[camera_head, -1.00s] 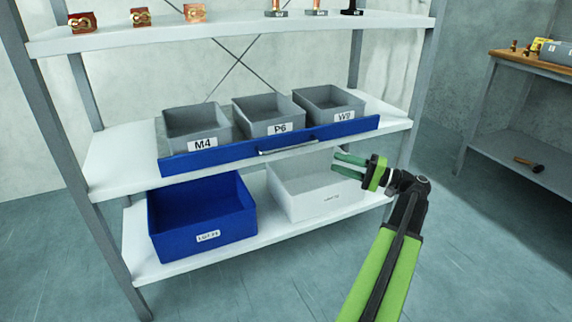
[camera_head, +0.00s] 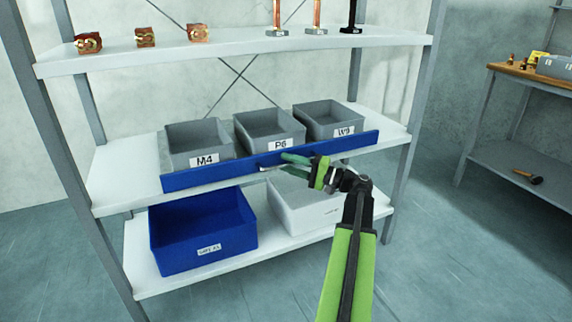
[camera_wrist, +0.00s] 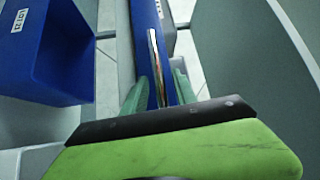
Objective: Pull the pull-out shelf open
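The pull-out shelf has a long blue front (camera_head: 225,171) and carries grey bins labelled M4, P6 and W9. It sits on the middle white shelf, its front close to that shelf's edge. A thin metal handle (camera_head: 266,168) is at the middle of the front, partly hidden by my gripper (camera_head: 283,161). In the wrist view, the handle (camera_wrist: 154,58) lies between the two green fingers of my gripper (camera_wrist: 158,84). The fingers are apart, with gaps visible beside the handle. I cannot tell whether either finger touches it.
A blue crate (camera_head: 205,262) and a white crate (camera_head: 300,207) stand on the bottom shelf below. Copper-coloured parts stand on the top shelf (camera_head: 130,62). A workbench (camera_head: 520,77) is at the right. The floor between rack and bench is clear.

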